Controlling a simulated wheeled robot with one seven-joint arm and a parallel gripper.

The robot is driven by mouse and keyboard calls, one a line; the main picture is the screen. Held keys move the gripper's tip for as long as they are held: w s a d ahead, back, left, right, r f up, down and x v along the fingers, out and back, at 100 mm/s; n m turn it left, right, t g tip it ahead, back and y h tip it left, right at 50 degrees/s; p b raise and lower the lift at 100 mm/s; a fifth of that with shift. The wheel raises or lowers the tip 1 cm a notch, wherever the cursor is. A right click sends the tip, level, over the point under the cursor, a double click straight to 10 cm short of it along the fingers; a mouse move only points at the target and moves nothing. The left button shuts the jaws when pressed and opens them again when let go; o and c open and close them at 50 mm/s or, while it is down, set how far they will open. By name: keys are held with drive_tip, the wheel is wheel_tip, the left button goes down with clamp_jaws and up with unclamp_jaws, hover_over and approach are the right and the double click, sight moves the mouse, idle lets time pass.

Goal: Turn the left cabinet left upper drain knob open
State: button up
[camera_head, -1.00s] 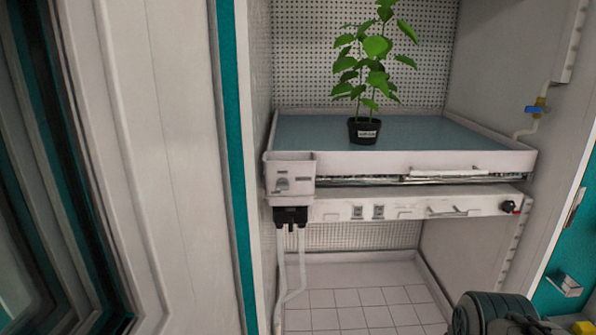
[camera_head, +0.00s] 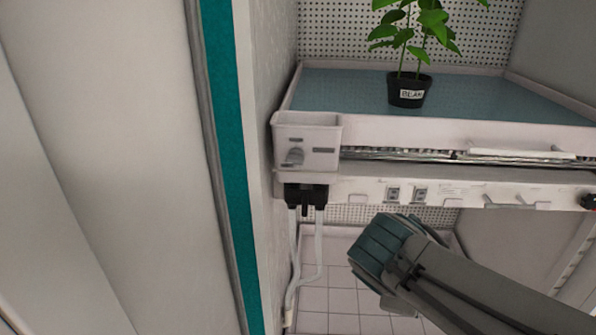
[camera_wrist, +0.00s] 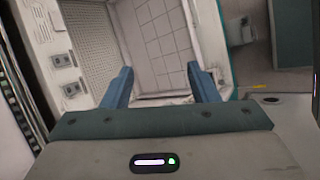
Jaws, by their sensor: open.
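In the head view a grey box (camera_head: 318,135) sits at the left front corner of the blue-surfaced tray (camera_head: 480,95). A black fitting (camera_head: 306,195) with two pale hoses hangs just under the box. I cannot tell for sure which part is the drain knob. My arm (camera_head: 400,265) reaches in from the lower right, below and right of the box and apart from it. My gripper (camera_wrist: 161,72) shows in the wrist view, its two blue fingers spread with nothing between them, facing the tiled cabinet floor (camera_wrist: 158,40).
A potted bean plant (camera_head: 410,90) stands on the tray. A white panel (camera_head: 360,188) with sockets, a handle and a black knob (camera_head: 588,201) at its right end lies under the tray. The cabinet side wall (camera_head: 268,80) and teal edge (camera_head: 230,170) stand close on the left.

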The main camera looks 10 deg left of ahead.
drive_tip(key=w+a+r+n+t+b, duration=0.3)
drive_tip(key=a+r+n+t, duration=0.25)
drive_tip(key=a+n, duration=0.45)
drive_tip(key=n+t+y+b, duration=0.2)
drive_tip(key=n+t+y, duration=0.35)
drive_tip(key=n, duration=0.65)
approach(295, 161)
drive_tip(key=shift+t, duration=0.4)
drive_tip(key=w, duration=0.9)
drive_tip(key=shift+w+a+f+b, duration=0.25)
drive_tip(key=shift+a+f+b, duration=0.1)
drive_tip(key=shift+c, duration=0.3)
drive_tip(key=c, duration=0.9)
